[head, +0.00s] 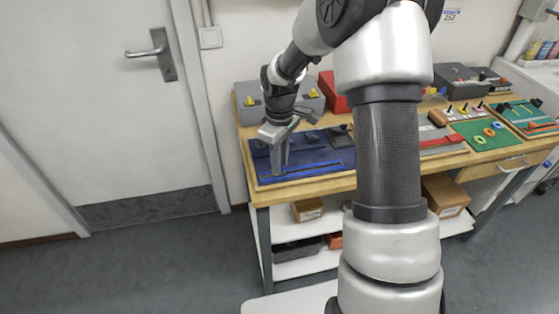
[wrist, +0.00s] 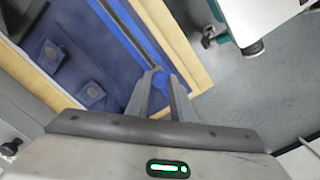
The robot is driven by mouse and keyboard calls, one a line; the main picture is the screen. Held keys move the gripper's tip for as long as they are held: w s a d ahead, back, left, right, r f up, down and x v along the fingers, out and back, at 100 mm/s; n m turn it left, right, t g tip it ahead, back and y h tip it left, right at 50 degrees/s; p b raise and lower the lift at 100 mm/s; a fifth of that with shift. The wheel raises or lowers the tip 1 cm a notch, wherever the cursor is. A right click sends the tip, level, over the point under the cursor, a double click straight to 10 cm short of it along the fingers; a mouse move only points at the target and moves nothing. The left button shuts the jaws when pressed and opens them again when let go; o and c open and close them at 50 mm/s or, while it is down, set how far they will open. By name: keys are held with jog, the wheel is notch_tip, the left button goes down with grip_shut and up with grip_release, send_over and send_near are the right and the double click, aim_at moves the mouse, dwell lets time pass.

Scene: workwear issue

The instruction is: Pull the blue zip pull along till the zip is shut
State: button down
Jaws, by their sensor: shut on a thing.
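The blue workwear panel (head: 325,147) lies flat on a wooden board at the left end of the bench. Its zip (wrist: 126,33) runs as a straight strip near the front edge, parallel to it. My gripper (head: 279,172) points down over the panel's front left part. In the wrist view my gripper (wrist: 164,74) has its fingertips close together at the strip's near end. It is shut on the blue zip pull (wrist: 159,82), of which only a little blue shows between the fingers. I cannot tell from the strip how far the zip's two sides are joined.
Dark blue tabs (wrist: 52,53) lie on the panel beside the zip. Grey boxes (head: 249,101) with yellow parts and a red box (head: 330,91) stand behind. A green mat (head: 478,133) with rings lies to the right. The bench's front edge (head: 310,191) is close to the gripper.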

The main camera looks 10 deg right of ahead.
jog(key=p, duration=0.3)
send_over(336, 165)
jog(key=shift+d, duration=0.1)
jog(key=c, duration=1.5)
grip_release()
jog(key=shift+c, duration=0.2)
jog(key=shift+r, duration=0.25)
notch_tip(336, 165, up, 17)
